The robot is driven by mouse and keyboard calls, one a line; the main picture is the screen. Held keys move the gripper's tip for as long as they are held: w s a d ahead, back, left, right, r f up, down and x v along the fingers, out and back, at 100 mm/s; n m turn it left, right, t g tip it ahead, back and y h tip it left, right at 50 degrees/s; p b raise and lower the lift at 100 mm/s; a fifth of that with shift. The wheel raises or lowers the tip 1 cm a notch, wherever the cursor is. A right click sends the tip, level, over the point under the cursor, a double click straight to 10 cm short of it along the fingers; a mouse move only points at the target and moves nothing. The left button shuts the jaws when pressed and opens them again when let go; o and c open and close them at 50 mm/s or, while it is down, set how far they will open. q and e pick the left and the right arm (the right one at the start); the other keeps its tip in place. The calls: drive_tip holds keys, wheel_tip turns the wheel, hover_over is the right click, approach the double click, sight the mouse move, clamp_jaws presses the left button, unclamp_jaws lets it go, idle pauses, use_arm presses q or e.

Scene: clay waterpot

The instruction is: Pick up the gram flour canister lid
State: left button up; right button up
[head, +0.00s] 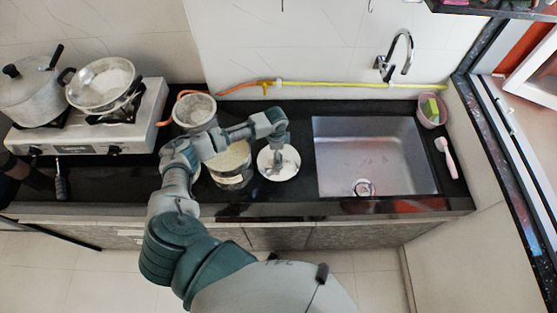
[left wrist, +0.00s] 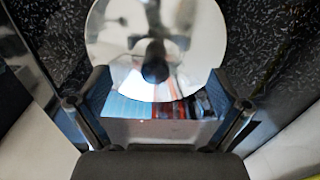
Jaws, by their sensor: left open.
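The round, shiny metal lid (head: 290,164) lies on the dark counter just left of the sink. In the left wrist view the lid (left wrist: 118,32) shows a dark knob (left wrist: 155,62) at its middle. My left gripper (head: 279,147) is above the lid, pointing down. In the left wrist view its open fingers (left wrist: 160,88) are spread to either side, with the knob lying between and ahead of them; nothing is held. An open canister (head: 234,160) with pale flour stands left of the lid, partly hidden by my arm. My right gripper is not in view.
A steel sink (head: 375,155) is right of the lid. A gas stove (head: 88,130) with a lidded pot (head: 30,92) and a pan (head: 103,84) is at the left. A tap (head: 396,58) rises behind the sink.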

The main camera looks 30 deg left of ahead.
sight(290, 158)
use_arm(q)
drive_tip(key=f, duration=0.2)
drive_tip(key=shift+s+d+f, duration=0.2)
drive_tip(key=shift+d+f, duration=0.2)
drive_tip(key=shift+w+d+f, duration=0.15)
drive_tip(key=shift+d+f, duration=0.05)
drive_tip(key=shift+d, duration=0.05)
drive_tip(key=shift+w+d+r, duration=0.1)
drive_tip(key=shift+w+d, duration=0.1)
drive_tip(key=shift+d, duration=0.05)
drive_tip(key=shift+s+a+r, duration=0.1)
drive_tip(key=shift+a, duration=0.1)
drive_tip(key=c, duration=0.8)
drive_tip(key=shift+s+a, duration=0.1)
drive_tip(key=shift+a, duration=0.2)
drive_tip(key=c, duration=0.8)
clamp_jaws()
drive_tip(key=shift+d, duration=0.2)
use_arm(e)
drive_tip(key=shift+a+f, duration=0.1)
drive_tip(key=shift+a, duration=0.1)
